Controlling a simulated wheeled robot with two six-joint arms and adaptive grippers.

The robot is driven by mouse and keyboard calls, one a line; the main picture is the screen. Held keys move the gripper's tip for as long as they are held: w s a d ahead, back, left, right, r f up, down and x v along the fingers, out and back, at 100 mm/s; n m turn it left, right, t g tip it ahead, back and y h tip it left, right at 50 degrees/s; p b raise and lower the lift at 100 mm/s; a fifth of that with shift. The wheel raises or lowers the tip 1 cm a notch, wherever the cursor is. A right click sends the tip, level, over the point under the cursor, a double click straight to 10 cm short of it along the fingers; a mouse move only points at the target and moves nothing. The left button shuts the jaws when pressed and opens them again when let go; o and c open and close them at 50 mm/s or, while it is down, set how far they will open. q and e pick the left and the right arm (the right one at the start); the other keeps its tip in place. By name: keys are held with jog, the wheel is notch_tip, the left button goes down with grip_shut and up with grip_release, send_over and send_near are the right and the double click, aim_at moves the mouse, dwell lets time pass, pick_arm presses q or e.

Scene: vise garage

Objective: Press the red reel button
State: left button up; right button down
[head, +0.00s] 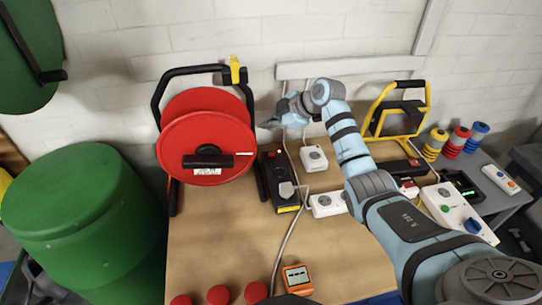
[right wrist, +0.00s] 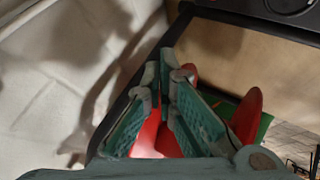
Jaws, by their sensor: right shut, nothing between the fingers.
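The red cable reel (head: 205,125) stands upright in a black tube frame at the back left of the bench. I cannot make out a separate red button on its face. A dark handle (head: 208,160) crosses the reel's front. My right gripper (head: 268,123) is shut and empty, just right of the reel's frame, pointing left. In the right wrist view its closed fingers (right wrist: 165,72) are in front of the black frame tube (right wrist: 180,30) and partly cover red parts of the reel (right wrist: 248,115). I cannot tell whether they touch. My left gripper is not in view.
A black power strip (head: 281,185) with a small red spot lies right of the reel. White sockets (head: 314,158), a yellow-framed lamp (head: 395,115) and a white button box (head: 455,212) stand further right. Several red knobs (head: 218,295) sit at the front edge. A green barrel (head: 75,205) stands left.

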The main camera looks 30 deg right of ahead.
jog(key=b, duration=0.7)
send_over(271, 156)
notch_tip(271, 156, down, 8)
jog(key=shift+w+r, duration=0.1)
jog(key=shift+f, duration=0.3)
jog(key=shift+f, duration=0.1)
dwell(0.5)
jog(key=shift+f, duration=0.3)
jog(key=shift+f, duration=0.45)
dwell(0.6)
jog(key=shift+r+p, duration=0.75)
jog(key=shift+r, duration=0.15)
